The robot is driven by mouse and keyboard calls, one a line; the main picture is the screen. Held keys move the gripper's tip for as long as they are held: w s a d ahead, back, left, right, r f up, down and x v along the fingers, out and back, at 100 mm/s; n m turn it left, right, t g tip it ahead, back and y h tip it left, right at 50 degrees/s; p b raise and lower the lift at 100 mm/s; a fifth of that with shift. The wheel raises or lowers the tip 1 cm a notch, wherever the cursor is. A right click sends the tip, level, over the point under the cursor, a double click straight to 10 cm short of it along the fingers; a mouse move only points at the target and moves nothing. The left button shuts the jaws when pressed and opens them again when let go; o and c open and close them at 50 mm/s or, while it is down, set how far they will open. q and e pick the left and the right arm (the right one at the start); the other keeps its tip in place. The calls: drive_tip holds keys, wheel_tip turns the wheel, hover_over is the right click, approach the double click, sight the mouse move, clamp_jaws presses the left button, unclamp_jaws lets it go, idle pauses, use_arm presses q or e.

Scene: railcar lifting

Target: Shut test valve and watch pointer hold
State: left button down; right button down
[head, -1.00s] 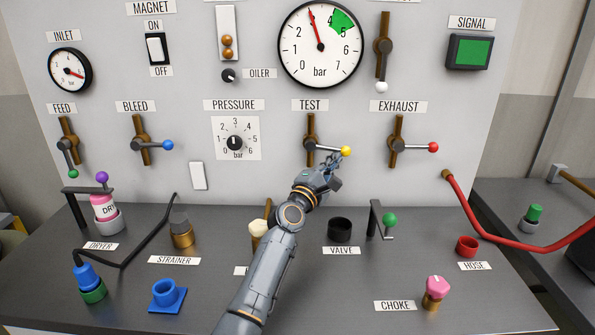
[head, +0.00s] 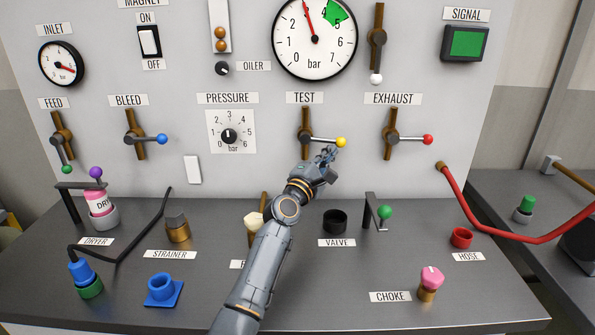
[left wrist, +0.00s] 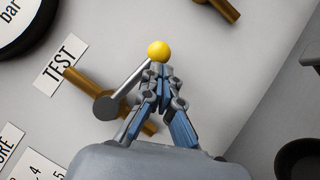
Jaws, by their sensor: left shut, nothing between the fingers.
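The test valve (head: 306,138) is on the panel under the TEST label, with its lever pointing right across its vertical brown pipe. The lever ends in a yellow knob (head: 341,142). My left gripper (head: 330,153) is just below the knob in the head view. In the left wrist view its shut fingers (left wrist: 163,75) are empty, and the yellow knob (left wrist: 159,51) shows just past the fingertips; I cannot tell whether they touch. The large gauge (head: 314,36) has its red pointer a little left of straight up, between 2 and 4. My right gripper is not in view.
The bleed lever (head: 160,139) is to the left and the exhaust lever (head: 426,139) to the right, both pointing right. The signal lamp (head: 465,43) is green.

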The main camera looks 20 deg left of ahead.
use_arm(q)
drive_tip(key=v, duration=1.1)
drive_tip(key=shift+s+a, duration=0.2)
drive_tip(key=shift+s, duration=0.15)
